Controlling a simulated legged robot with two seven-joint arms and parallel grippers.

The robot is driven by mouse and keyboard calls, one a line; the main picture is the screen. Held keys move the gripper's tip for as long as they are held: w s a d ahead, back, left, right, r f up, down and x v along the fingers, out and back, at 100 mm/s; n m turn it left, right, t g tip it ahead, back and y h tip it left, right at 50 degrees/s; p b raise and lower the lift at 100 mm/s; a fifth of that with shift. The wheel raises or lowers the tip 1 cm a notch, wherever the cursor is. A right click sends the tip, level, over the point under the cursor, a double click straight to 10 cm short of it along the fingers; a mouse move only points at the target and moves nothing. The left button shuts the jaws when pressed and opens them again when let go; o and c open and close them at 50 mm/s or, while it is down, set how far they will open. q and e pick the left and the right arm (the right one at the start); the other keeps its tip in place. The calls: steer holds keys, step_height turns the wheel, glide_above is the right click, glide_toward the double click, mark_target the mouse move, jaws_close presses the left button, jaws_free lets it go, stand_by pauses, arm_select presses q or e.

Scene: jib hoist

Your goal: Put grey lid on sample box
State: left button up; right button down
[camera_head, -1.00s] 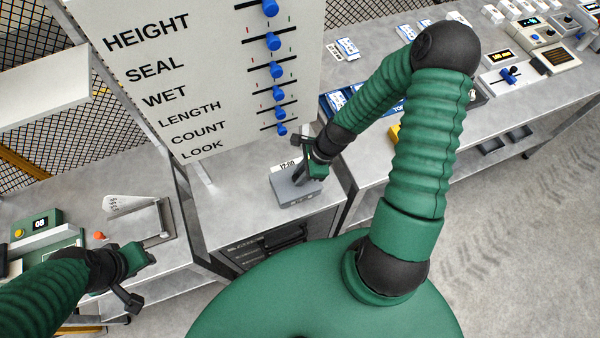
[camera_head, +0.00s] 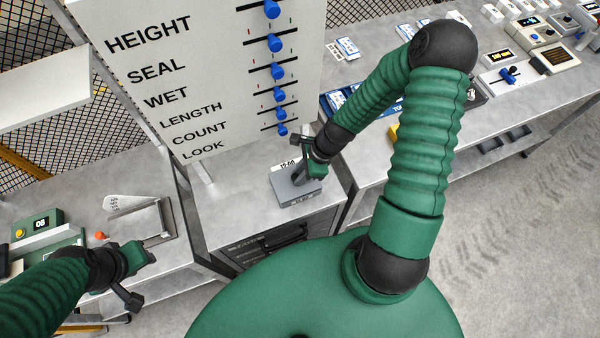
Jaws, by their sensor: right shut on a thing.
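A low grey box shape (camera_head: 293,188) sits on the grey bench top in the middle of the view. I take its flat grey top to be the grey lid (camera_head: 285,181) over the sample box; the seam between them is too small to make out. My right gripper (camera_head: 308,174) points down at its right part and is shut on the lid; its fingertips are partly hidden. My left gripper (camera_head: 150,256) is low at the left, over the edge of the left bench and away from the box. Its fingers are too unclear to tell open from shut.
A white board (camera_head: 200,70) with blue sliders stands behind the box. A small white label lies at the box's back edge. The left bench (camera_head: 178,250) holds a metal plate and a green device (camera_head: 38,228). The right bench (camera_head: 375,150) holds cards, trays and instruments.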

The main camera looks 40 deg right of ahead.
steer(key=shift+f, duration=0.3)
stand_by(0.5)
steer(key=c, duration=1.2)
jaws_free()
steer(key=shift+r, duration=0.1)
step_height(320, 180, up, 7)
steer(key=p, duration=0.7)
